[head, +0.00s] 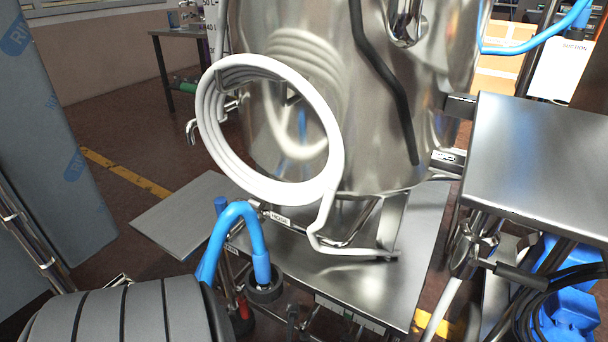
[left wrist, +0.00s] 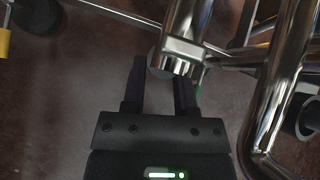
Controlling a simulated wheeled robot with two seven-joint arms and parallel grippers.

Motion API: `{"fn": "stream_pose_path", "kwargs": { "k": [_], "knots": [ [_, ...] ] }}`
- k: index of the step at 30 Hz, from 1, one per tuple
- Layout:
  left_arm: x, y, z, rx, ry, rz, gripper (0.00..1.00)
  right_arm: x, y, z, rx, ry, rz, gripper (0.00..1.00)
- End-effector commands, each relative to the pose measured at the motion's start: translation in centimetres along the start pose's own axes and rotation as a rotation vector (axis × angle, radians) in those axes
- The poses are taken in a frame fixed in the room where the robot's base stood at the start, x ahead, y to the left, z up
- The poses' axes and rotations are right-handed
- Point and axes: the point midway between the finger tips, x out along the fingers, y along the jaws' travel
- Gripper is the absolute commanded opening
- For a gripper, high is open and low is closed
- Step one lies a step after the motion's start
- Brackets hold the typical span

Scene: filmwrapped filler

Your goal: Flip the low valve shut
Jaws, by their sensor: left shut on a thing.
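My left gripper (left wrist: 160,82) shows in the left wrist view, its two black fingers on either side of a small grey part between the tips. I take this part for the low valve's handle; it is mostly hidden. A shiny steel pipe fitting (left wrist: 184,50), seemingly the low valve's body, stands right at the fingertips. In the head view my ribbed grey left arm fills the lower left, and the gripper is hidden. The low valve cannot be made out there below the steel tank (head: 400,130). My right gripper is in neither view.
A white coiled hose (head: 325,170) hangs on the tank's front. A blue hose (head: 259,240) bends beside my left arm. A steel table (head: 545,150) and a black-handled valve (head: 472,245) are at the right. Thick steel tubes (left wrist: 275,115) run close right of the left gripper.

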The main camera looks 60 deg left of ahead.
Motion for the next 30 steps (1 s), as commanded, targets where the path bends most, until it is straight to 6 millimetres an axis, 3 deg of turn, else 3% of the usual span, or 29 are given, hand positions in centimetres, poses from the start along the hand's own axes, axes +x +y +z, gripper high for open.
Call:
{"fn": "stream_pose_path", "kwargs": {
  "k": [3,4,9,17,20,27,30],
  "knots": [
    [0.0,0.1,-0.1,-0.001,0.001,0.002,0.0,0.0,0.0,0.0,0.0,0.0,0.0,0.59],
    [0.0,0.1,-0.1,-0.001,0.001,0.002,0.4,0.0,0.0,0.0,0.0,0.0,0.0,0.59],
    [0.0,0.0,0.0,-0.001,0.001,0.001,0.71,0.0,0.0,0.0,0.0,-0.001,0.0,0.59],
    [-0.2,0.0,0.1,-0.001,0.0,-0.001,0.71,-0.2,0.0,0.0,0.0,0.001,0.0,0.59],
    [-1.9,-0.2,0.4,-0.002,-0.002,-0.004,0.71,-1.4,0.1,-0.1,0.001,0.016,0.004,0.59],
    [-8.1,-0.2,0.6,-0.004,-0.002,-0.003,0.71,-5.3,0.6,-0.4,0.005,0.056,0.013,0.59],
    [-9.5,-0.1,0.4,-0.004,-0.001,-0.002,0.71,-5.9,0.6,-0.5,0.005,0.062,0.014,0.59]
  ]
}}
